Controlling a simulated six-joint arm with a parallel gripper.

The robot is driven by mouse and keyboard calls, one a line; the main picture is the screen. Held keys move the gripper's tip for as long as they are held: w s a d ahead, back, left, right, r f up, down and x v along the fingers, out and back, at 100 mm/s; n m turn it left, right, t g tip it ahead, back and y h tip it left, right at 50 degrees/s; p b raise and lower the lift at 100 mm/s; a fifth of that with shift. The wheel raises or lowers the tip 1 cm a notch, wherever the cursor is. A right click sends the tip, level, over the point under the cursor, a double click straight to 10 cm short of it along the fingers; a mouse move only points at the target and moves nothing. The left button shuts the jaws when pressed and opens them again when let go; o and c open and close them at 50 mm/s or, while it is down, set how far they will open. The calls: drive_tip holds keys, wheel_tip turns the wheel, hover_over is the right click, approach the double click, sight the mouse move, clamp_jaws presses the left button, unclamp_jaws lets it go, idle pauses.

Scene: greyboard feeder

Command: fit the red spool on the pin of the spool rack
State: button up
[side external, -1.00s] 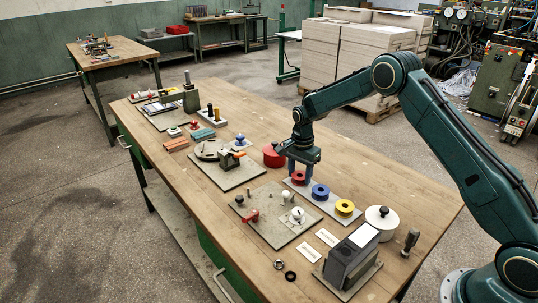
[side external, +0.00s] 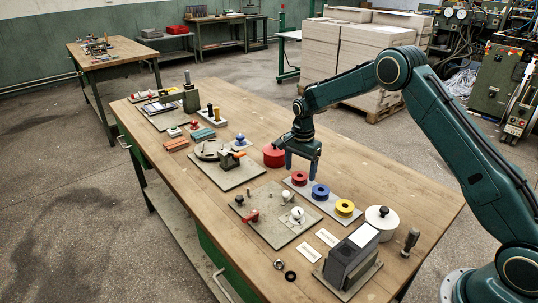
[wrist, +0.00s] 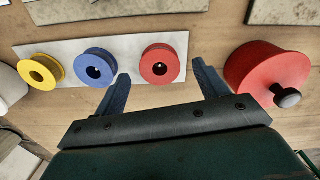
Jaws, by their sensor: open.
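The red spool (side external: 299,178) sits flat at the far end of the pale spool rack plate (side external: 325,203), beside the blue spool (side external: 320,191) and the yellow spool (side external: 344,207). In the wrist view the red spool (wrist: 163,64) is at the end of the row, with a dark centre hole; I cannot clearly make out a pin in it. My gripper (side external: 302,169) is open and empty, above the red spool. The wrist view shows my gripper's fingertips (wrist: 160,72) spread on either side of the spool, apart from it.
A round red pot (side external: 274,155) with a knob stands close to the rack's far end. A white round pot (side external: 382,220) and a dark box (side external: 351,258) stand near its other end. A grey board with fittings (side external: 272,228) lies alongside the rack.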

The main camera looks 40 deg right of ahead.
sight(300, 177)
wheel_tip(300, 177, up, 12)
idle(0.5)
idle(0.4)
drive_tip(key=s+a+r+n+t, duration=0.1)
drive_tip(key=s+a+r+n, duration=0.25)
drive_tip(key=s+r, duration=0.5)
drive_tip(key=s+a+r+n+t, duration=0.2)
drive_tip(key=s+r+n, duration=0.3)
drive_tip(key=s+r, duration=0.4)
drive_tip(key=s+a+f+n+t, duration=0.1)
drive_tip(key=s+n, duration=0.2)
drive_tip(key=s, duration=0.7)
drive_tip(key=s+a+f+n+t, duration=0.1)
drive_tip(key=s+n, duration=0.3)
drive_tip(key=s, duration=0.7)
drive_tip(key=shift+a+f+t, duration=0.25)
drive_tip(key=shift+f+t, duration=0.05)
drive_tip(key=shift+f, duration=0.4)
